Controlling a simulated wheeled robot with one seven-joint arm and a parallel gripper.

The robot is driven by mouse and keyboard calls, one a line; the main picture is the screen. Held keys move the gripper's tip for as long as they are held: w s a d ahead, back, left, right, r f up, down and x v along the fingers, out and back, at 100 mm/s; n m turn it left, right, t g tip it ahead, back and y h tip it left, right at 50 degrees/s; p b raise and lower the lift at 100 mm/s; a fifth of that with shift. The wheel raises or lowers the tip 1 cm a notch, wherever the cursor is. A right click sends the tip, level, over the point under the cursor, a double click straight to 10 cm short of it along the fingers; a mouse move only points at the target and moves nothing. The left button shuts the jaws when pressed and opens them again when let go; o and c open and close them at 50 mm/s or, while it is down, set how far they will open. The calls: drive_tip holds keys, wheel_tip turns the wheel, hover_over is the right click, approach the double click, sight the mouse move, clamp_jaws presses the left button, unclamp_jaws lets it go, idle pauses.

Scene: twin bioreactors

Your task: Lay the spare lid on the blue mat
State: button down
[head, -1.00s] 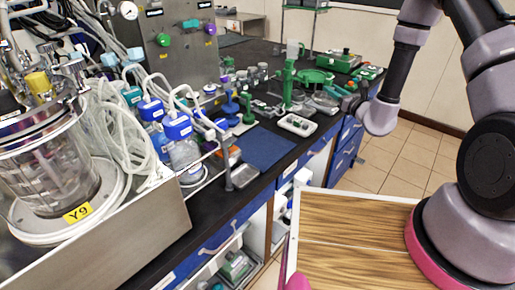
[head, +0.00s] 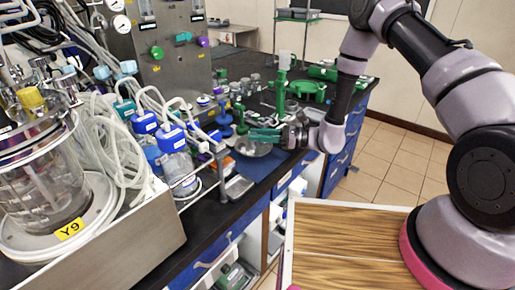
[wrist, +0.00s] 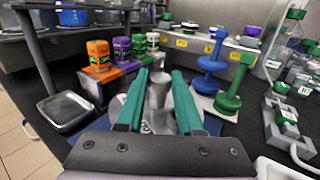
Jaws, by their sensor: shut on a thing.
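My gripper (head: 268,135), with teal fingers, is shut on the spare lid (head: 253,148), a grey, glassy round piece. In the wrist view the lid (wrist: 158,92) sits between the gripper's fingers (wrist: 157,98), with a knob-like part rising in the middle; the fingers and palm hide part of it. The blue mat (head: 262,170) lies on the black bench at its front edge. The lid is over the mat's far part in the head view; I cannot tell whether it touches. Gripper and lid cover part of the mat.
A small metal tray (head: 238,187) lies left of the mat. Orange, purple and green capped bottles (wrist: 98,55) stand behind the lid in the wrist view. Blue (wrist: 210,65) and green (wrist: 235,85) spindle-shaped pieces stand close on the right. A white tray (wrist: 275,168) shows at lower right.

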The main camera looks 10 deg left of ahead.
sight(260, 144)
drive_tip(key=shift+w+f, duration=0.1)
drive_tip(key=shift+f, duration=2.15)
drive_tip(key=shift+f, duration=0.1)
drive_tip(key=c, duration=0.6)
unclamp_jaws()
drive_tip(key=shift+f, duration=0.1)
drive_tip(key=shift+o, duration=0.2)
drive_tip(key=shift+d, duration=0.4)
drive_tip(key=d, duration=1.1)
